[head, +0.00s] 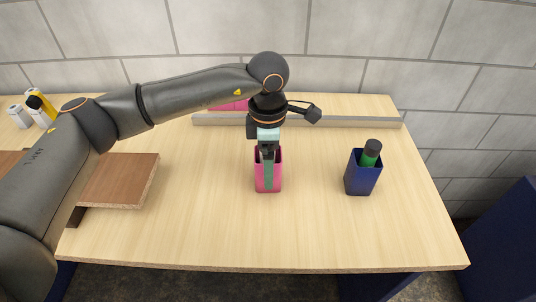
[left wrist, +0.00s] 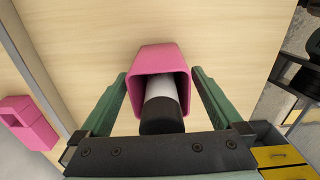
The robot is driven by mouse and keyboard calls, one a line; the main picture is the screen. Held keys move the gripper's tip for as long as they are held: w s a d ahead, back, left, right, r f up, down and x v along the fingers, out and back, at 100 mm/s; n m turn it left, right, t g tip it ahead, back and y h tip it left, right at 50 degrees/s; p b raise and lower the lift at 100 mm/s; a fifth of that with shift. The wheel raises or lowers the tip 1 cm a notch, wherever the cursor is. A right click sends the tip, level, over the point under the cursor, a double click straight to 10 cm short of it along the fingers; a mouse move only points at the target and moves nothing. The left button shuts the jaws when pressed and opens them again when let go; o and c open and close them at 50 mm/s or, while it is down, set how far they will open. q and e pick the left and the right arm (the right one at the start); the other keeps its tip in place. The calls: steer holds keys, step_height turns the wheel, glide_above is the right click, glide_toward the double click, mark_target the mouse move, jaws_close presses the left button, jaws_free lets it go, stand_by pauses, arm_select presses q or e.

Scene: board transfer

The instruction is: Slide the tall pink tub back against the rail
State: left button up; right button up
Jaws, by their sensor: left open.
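The tall pink tub (head: 275,186) stands upright in the middle of the table, well in front of the long grey rail (head: 360,122). In the left wrist view the pink tub (left wrist: 158,57) holds a white bottle with a black cap (left wrist: 161,115). My left gripper (head: 267,170) reaches down over the tub from above. In the left wrist view my left gripper (left wrist: 161,76) is open, with one green finger on each side of the tub. I cannot tell whether the fingers touch its walls. My right gripper is not in view.
A blue tub (head: 359,182) holding a green bottle (head: 370,154) stands to the right. Another pink object (head: 232,105) is behind the rail, partly hidden by my arm. A brown raised board (head: 120,180) is at the left. The table between tub and rail looks clear.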

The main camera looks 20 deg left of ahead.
arm_select(q)
steer(key=c, duration=1.3)
steer(key=shift+w, duration=0.15)
